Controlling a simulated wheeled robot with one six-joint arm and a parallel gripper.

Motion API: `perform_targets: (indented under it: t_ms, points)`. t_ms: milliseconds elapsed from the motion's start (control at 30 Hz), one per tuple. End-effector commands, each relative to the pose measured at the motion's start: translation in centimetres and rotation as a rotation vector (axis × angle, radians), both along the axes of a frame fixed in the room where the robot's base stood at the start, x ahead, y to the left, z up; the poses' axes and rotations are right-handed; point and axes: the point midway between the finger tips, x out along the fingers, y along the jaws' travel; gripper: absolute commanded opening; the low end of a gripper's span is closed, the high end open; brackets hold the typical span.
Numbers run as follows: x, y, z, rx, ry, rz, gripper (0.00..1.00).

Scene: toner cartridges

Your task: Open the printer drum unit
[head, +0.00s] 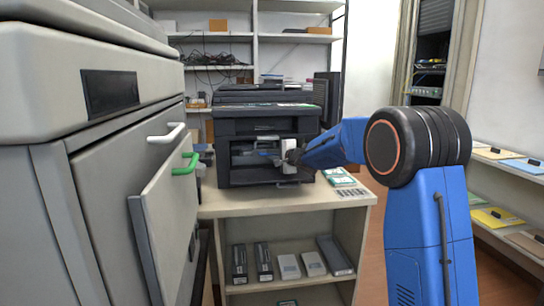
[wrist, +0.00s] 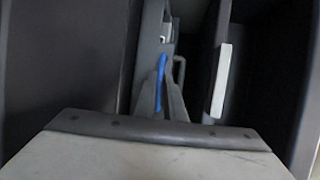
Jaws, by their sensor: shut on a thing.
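The black printer (head: 266,130) stands on the table with its front open and a dark cavity showing. My gripper (head: 277,160) reaches into this opening from the right. In the wrist view my gripper (wrist: 162,85) points into the dark interior, its fingers close together. A narrow blue lever (wrist: 161,82) shows between the fingers, and they are shut on it. The drum unit itself is hard to make out in the dark interior. A pale upright tab (wrist: 221,80) stands to the right of the fingers, apart from them.
The table (head: 300,201) has a shelf below with several cartridges and boxes. A green and white box (head: 339,177) lies right of the printer. A large grey machine (head: 100,120) with a green handle (head: 186,164) fills the left. Dark walls flank my gripper closely.

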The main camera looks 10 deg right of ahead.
Motion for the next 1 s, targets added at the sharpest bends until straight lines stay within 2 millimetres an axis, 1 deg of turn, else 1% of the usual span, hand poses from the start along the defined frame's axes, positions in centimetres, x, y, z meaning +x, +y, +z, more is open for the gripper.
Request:
perform_targets:
  t_ms: [167, 267, 367, 467, 800, 1000]
  points:
    - [-1.4, 0.0, 0.0, -0.001, 0.001, 0.000, 0.00]
    - [-3.0, 0.0, 0.0, 0.001, 0.001, 0.000, 0.00]
    - [-5.2, 0.0, 0.0, 0.000, 0.002, 0.000, 0.00]
    - [-7.9, 0.0, 0.0, 0.001, 0.001, 0.000, 0.00]
    - [-17.3, -0.1, 0.0, -0.001, 0.001, -0.001, 0.00]
    - [-22.0, -0.1, -0.1, -0.001, 0.001, -0.001, 0.00]
